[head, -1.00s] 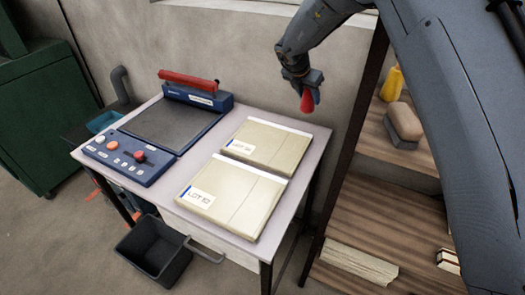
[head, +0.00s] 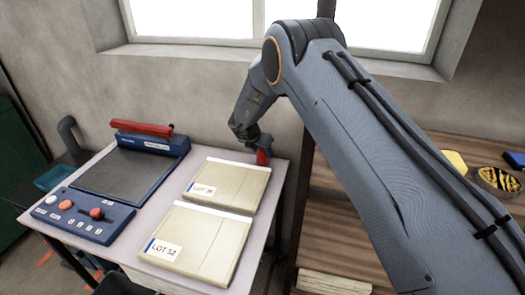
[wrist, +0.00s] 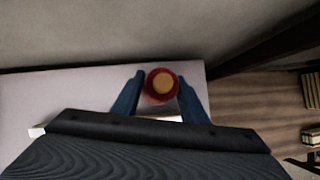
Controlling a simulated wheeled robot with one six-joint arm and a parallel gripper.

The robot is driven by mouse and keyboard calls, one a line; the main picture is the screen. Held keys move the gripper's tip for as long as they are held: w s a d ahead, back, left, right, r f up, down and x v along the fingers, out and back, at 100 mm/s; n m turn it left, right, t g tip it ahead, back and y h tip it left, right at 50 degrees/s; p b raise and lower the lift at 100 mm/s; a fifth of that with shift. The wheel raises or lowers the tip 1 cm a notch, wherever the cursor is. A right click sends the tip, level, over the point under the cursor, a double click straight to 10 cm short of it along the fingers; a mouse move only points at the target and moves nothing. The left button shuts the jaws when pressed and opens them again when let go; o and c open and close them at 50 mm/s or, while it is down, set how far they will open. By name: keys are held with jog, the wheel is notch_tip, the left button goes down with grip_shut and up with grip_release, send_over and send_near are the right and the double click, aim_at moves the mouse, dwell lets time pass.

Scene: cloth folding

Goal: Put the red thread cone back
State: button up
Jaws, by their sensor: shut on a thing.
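The red thread cone (wrist: 162,84) is between the two blue fingers of my gripper (wrist: 160,98) in the wrist view, its tan round end facing the camera. In the head view the red cone (head: 263,157) shows below my gripper (head: 258,144), at the back right corner of the white table (head: 278,180). My gripper is shut on it. I cannot tell whether the cone's lower end touches the table top.
Two beige folders, LOT 39 or similar (head: 240,188) and LOT 52 (head: 215,245), lie left of the cone. A blue press (head: 150,150) with a red handle stands further left. A wooden shelf (head: 330,235) is at the right, holding a bowl (head: 497,181).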

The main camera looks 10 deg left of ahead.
jog(key=shift+f, duration=0.15)
jog(key=o, duration=1.1)
